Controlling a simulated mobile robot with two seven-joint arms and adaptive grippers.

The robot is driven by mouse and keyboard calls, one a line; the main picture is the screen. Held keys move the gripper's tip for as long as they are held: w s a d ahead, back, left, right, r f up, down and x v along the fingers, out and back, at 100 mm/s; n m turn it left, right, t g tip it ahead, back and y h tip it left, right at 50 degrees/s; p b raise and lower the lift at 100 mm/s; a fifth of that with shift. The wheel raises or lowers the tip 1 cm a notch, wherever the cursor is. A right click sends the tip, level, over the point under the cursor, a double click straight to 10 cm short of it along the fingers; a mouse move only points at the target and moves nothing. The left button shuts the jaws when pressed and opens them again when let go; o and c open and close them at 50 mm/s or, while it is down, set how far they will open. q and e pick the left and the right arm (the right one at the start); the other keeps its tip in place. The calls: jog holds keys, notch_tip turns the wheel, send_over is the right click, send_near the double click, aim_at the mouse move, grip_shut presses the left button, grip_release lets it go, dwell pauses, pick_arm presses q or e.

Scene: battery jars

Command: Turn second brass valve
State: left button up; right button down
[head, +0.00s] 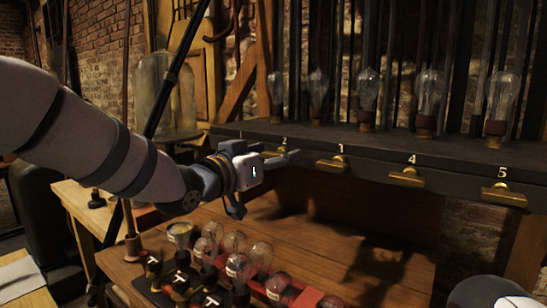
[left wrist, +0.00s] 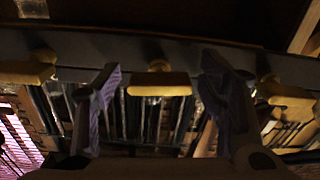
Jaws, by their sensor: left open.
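The dark shelf edge (head: 380,170) carries a row of brass valves with white numbers above them. The number 2 (head: 284,140) shows just above my left gripper (head: 284,159), which covers the second valve in the head view. In the left wrist view a brass valve (left wrist: 158,82) with a horizontal bar handle sits between the two spread fingers, with a gap on each side. The gripper is open and points at the shelf front. I cannot tell how close the fingertips are to the handle. My right gripper is not in view.
Valves 3 (head: 332,163), 4 (head: 407,177) and 5 (head: 503,194) lie to the right along the shelf. Several glass bulbs (head: 368,90) stand on top. Below, a wooden bench (head: 330,240) holds a rack of bulbs (head: 235,265). A glass jar (head: 165,95) stands behind my left arm.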

pick_arm(q)
jog(key=c, duration=1.2)
jog(key=shift+o, duration=0.2)
jog(key=shift+s+r+m, duration=0.1)
jog(key=shift+r+m, duration=0.2)
jog(key=shift+m, duration=0.1)
jog(key=shift+m+p, duration=0.3)
jog(key=shift+p, duration=0.1)
jog(key=shift+f, duration=0.25)
jog(key=o, duration=1.2)
jog(key=shift+c, duration=0.2)
